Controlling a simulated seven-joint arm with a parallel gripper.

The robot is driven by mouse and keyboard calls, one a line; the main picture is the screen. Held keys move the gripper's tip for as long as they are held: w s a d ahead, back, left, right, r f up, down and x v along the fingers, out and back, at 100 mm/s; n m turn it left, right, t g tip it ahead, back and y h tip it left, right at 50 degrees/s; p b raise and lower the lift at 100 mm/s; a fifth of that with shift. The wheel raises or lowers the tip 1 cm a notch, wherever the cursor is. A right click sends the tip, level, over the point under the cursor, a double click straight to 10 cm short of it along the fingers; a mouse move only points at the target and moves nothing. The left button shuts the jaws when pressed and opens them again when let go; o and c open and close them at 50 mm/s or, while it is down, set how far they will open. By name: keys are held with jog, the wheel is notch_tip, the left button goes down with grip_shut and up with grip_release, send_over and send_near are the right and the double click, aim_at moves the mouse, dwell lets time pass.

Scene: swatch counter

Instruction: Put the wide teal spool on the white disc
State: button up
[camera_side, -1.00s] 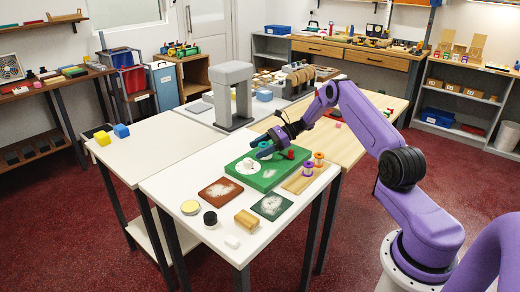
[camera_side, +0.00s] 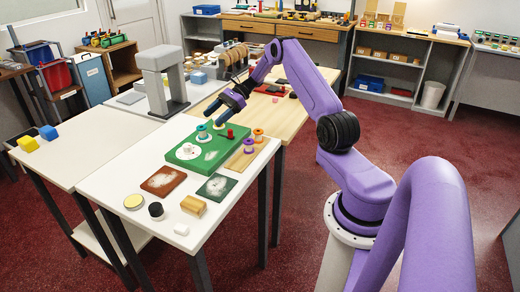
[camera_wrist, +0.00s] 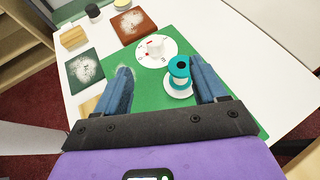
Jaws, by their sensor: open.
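The wide teal spool (camera_wrist: 179,70) stands upright on a white round base on the green board (camera_wrist: 140,85) in the wrist view. The white disc (camera_wrist: 143,55) has red marks and a small white piece on it, and lies just beyond the spool. In the side view the disc (camera_side: 182,155) is on the board's left part and the teal spool (camera_side: 202,131) is behind it. My gripper (camera_side: 214,115) is open above the back of the board. In the wrist view the spool appears between its fingers, nearer the right one; I cannot tell whether they touch.
A red piece (camera_side: 230,133) is on the board. A wooden strip with a purple spool (camera_side: 248,146) and an orange spool (camera_side: 258,135) lies on the right. Brown (camera_side: 162,181) and dark green (camera_side: 215,187) patches lie in front. A grey arch (camera_side: 163,80) stands behind.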

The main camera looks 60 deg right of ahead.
jog(key=s+a+r+n+g+h, duration=0.25)
jog(key=s+a+n, duration=0.2)
jog(key=a, duration=0.45)
jog(key=s+a+r+n+g+h, duration=0.1)
jog(key=s+a+r+n+g, duration=0.2)
jog(key=a+n, duration=0.45)
jog(key=s+a+r+n+g+h, duration=0.25)
jog(key=s+a, duration=0.25)
jog(key=a, duration=0.6)
jog(key=s+a+r+n+h, duration=0.1)
jog(key=s+a+n+h, duration=0.3)
jog(key=s+n, duration=0.7)
jog(key=s+d+n+t+h, duration=0.1)
jog(key=s+d+n+t, duration=0.1)
jog(key=s+n, duration=0.7)
jog(key=s, duration=0.5)
jog(key=shift+s+n+t, duration=0.3)
jog(key=shift+n, duration=0.05)
